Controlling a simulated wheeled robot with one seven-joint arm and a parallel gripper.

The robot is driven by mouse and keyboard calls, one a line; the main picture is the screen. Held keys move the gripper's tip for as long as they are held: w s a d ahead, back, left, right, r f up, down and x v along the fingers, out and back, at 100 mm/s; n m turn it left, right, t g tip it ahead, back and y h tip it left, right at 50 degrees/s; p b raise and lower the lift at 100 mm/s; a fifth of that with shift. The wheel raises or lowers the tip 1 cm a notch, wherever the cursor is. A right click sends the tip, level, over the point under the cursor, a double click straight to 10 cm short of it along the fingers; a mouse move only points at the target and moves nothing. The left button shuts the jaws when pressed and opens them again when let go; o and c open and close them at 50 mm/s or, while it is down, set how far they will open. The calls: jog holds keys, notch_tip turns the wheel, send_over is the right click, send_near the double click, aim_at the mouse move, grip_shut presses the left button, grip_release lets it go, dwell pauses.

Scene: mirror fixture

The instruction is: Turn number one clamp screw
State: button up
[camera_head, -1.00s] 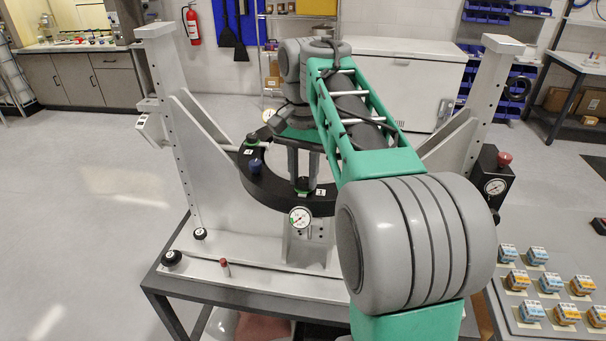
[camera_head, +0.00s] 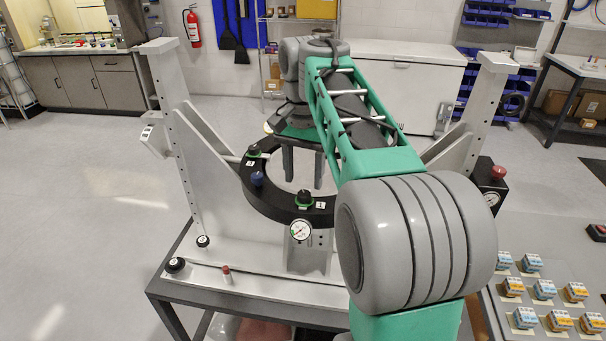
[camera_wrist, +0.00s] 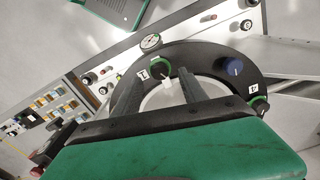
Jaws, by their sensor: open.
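The number one clamp screw (camera_head: 304,199) is a black knob with a green ring, beside a white "1" label (camera_head: 320,205) at the front of the black ring (camera_head: 262,200). In the wrist view the screw (camera_wrist: 160,66) shows just beyond my fingertips, its label to the left. My gripper (camera_head: 303,180) is open, its two fingers pointing down, apart and empty. In the head view the fingers show above and behind the screw. In the wrist view my gripper (camera_wrist: 161,80) straddles the screw's line of sight; I cannot tell any contact.
A blue knob (camera_head: 257,179) and another green-ringed screw (camera_head: 253,152) sit on the ring's left side. A gauge (camera_head: 300,230) stands in front of the screw. Grey posts (camera_head: 172,100) flank the ring. A panel of small blue and orange parts (camera_head: 590,286) lies at right.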

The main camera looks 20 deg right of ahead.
aim_at(304, 193)
jog(key=shift+r+b, duration=0.4)
jog(key=shift+r, duration=1.5)
jog(key=s+a+f+n+t+b, duration=0.2)
jog(key=s+a+f+n, duration=0.2)
jog(key=f, duration=0.5)
jog(key=s+a+f+n+t+b, duration=0.2)
jog(key=s+a+f+n, duration=0.3)
jog(key=s+f, duration=0.3)
jog(key=shift+s+a+f+t, duration=0.3)
jog(key=shift+s+f, duration=0.1)
jog(key=shift+f, duration=0.5)
jog(key=shift+d, duration=0.15)
